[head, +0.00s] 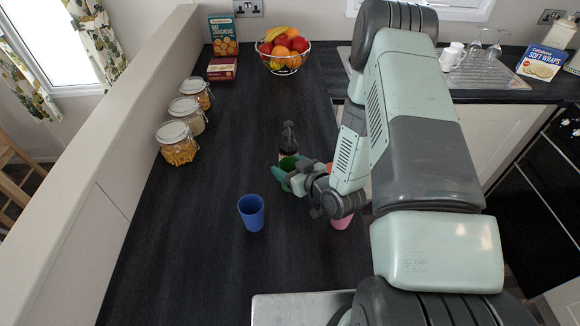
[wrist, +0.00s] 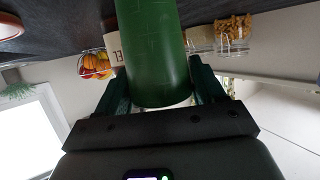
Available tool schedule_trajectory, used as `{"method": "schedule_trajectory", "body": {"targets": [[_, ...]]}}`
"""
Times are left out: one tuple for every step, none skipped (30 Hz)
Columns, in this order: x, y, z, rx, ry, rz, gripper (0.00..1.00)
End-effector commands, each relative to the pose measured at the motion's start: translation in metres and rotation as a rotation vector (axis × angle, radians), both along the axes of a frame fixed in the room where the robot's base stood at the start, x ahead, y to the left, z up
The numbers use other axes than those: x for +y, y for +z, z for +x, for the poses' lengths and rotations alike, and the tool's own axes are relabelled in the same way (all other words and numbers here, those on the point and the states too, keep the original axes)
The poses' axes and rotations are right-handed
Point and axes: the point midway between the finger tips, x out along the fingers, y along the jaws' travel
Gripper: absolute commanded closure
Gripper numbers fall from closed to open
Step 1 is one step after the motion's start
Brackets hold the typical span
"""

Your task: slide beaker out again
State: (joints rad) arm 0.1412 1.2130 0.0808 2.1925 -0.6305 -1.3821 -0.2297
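A green beaker (head: 289,163) stands on the dark worktop, partly hidden by my gripper in the head view. My gripper (head: 290,177) is around its side, low and nearly level. In the wrist view the green beaker (wrist: 158,55) fills the space between the two fingers of my gripper (wrist: 160,85), with one finger against each side. A blue beaker (head: 251,213) stands apart, nearer the camera and to the left. A pink beaker (head: 342,222) shows partly below my wrist, mostly hidden by it.
A dark bottle (head: 288,138) stands just behind the green beaker. Several glass jars (head: 177,143) line the left wall. A fruit bowl (head: 284,52) and cracker boxes (head: 224,37) stand at the back. The worktop left of the bottle is clear.

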Motion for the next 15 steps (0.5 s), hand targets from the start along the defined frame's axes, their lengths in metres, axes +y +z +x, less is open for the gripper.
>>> {"method": "schedule_trajectory", "body": {"targets": [[0.000,0.000,0.000,0.000,0.000,0.000,0.55],[0.000,0.000,0.000,0.000,0.000,0.000,0.59],[0.000,0.000,0.000,0.000,0.000,0.000,0.61],[0.000,0.000,0.000,0.000,0.000,0.000,0.62],[0.000,0.000,0.000,0.000,0.000,0.000,0.62],[0.000,0.000,-0.001,0.000,0.000,0.000,0.62],[0.000,0.000,-0.002,0.000,0.000,0.000,0.62],[0.000,0.000,-0.003,0.001,0.000,0.001,0.62],[0.000,0.000,-0.005,0.001,0.000,0.000,0.62],[0.000,-0.001,-0.008,0.002,-0.001,0.001,0.62],[0.000,-0.001,-0.010,0.003,0.000,0.002,0.62],[0.000,-0.001,-0.014,0.004,0.000,0.001,0.62],[0.000,-0.001,-0.017,0.003,-0.001,0.000,0.62],[0.000,-0.001,-0.020,0.003,-0.001,0.001,0.62],[0.000,-0.001,-0.025,0.005,-0.001,0.001,0.62]]}}
